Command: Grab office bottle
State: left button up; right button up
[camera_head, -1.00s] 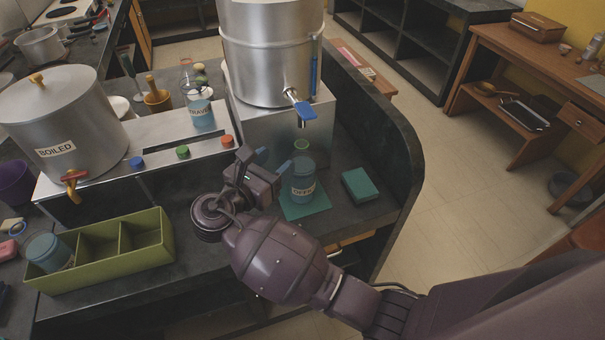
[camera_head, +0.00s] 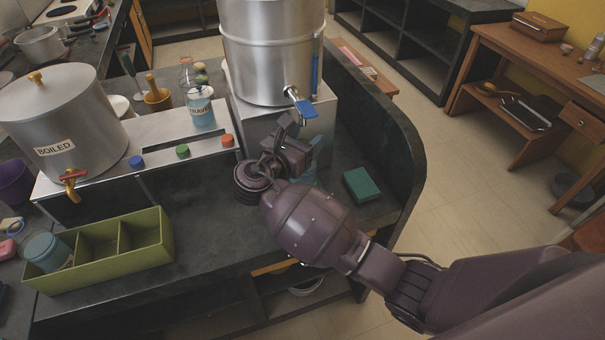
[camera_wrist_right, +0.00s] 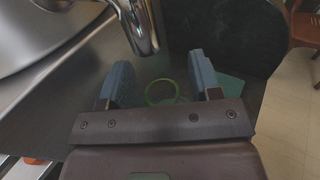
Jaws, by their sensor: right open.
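The office bottle is mostly hidden behind my right gripper (camera_head: 302,140) in the head view; only a bluish sliver of the bottle (camera_head: 309,175) shows below the gripper. In the right wrist view the bottle's round green rim (camera_wrist_right: 162,92) lies between the two blue-grey fingers of my right gripper (camera_wrist_right: 163,82). The fingers are open, one on each side of the rim, with gaps visible. The bottle's label is hidden. My left gripper is not in view.
The steel canister's tap (camera_wrist_right: 138,25) hangs close in front of the fingers; its blue handle (camera_head: 306,109) is just above the gripper. A green block (camera_head: 361,184) lies to the right. A green divided tray (camera_head: 100,255) and another blue bottle (camera_head: 200,108) stand left.

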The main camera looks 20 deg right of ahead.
jog(key=shift+w+d, duration=0.4)
jog(key=shift+d, duration=0.1)
jog(key=shift+c, duration=0.2)
grip_shut()
jog(key=shift+r, duration=0.15)
